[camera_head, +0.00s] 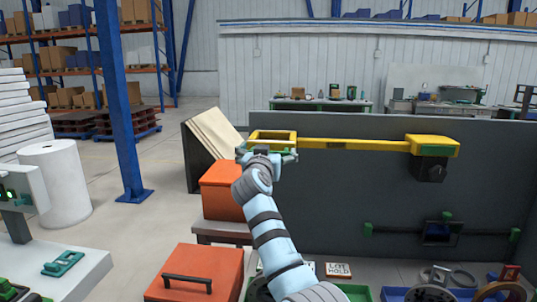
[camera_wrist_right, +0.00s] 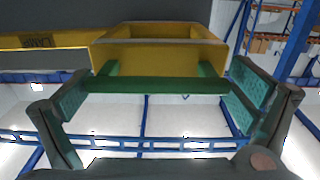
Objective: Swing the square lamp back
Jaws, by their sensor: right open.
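The square lamp (camera_head: 254,136) is a yellow square frame at the left end of a long yellow swing arm (camera_head: 350,144). The arm runs to a yellow and green pivot block (camera_head: 432,146) on a dark grey panel. In the right wrist view the lamp (camera_wrist_right: 160,56) fills the upper middle, with a green handle bar (camera_wrist_right: 155,86) along its near side. My right gripper (camera_head: 266,156) is at the lamp's near side. In the wrist view its open fingers (camera_wrist_right: 160,92) stand either side of the bar's ends. My left gripper is not in view.
Orange boxes (camera_head: 222,190) stand below and left of the lamp, and a tan board (camera_head: 214,136) leans behind them. The dark grey panel (camera_head: 340,190) stands behind the arm. A blue post (camera_head: 122,110) is further left. Trays with parts (camera_head: 450,293) lie at the lower right.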

